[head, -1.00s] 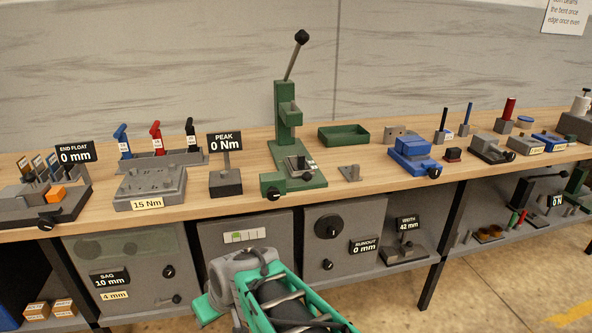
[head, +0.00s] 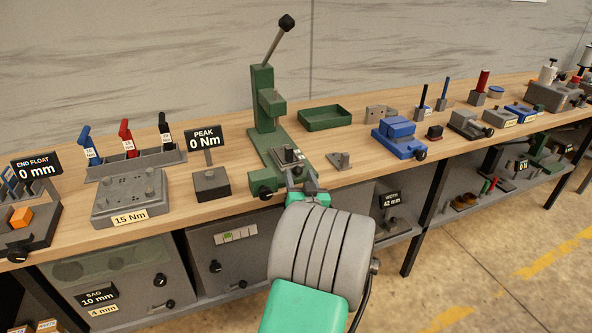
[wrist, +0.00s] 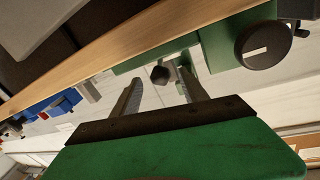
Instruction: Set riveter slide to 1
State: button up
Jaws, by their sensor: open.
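The green riveter (head: 264,100) stands on the bench, its lever with a black ball raised up and to the right. On its base is a dark slide block (head: 287,158). A black round knob (head: 265,192) is on the base's front end; it shows large in the wrist view (wrist: 263,46) with a pale mark on its face. I cannot read a slide number. My gripper (head: 306,188) is at the bench's front edge, just right of the knob, partly hidden by my arm.
A PEAK 0 Nm display (head: 203,138) stands left of the riveter. A small grey bracket (head: 340,161) and a green tray (head: 325,118) are to its right, with a blue vise (head: 400,138) beyond. Cabinets sit below the bench edge.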

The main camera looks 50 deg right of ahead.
jog(key=shift+x, duration=0.9)
jog(key=shift+c, duration=0.2)
grip_shut()
dwell(0.5)
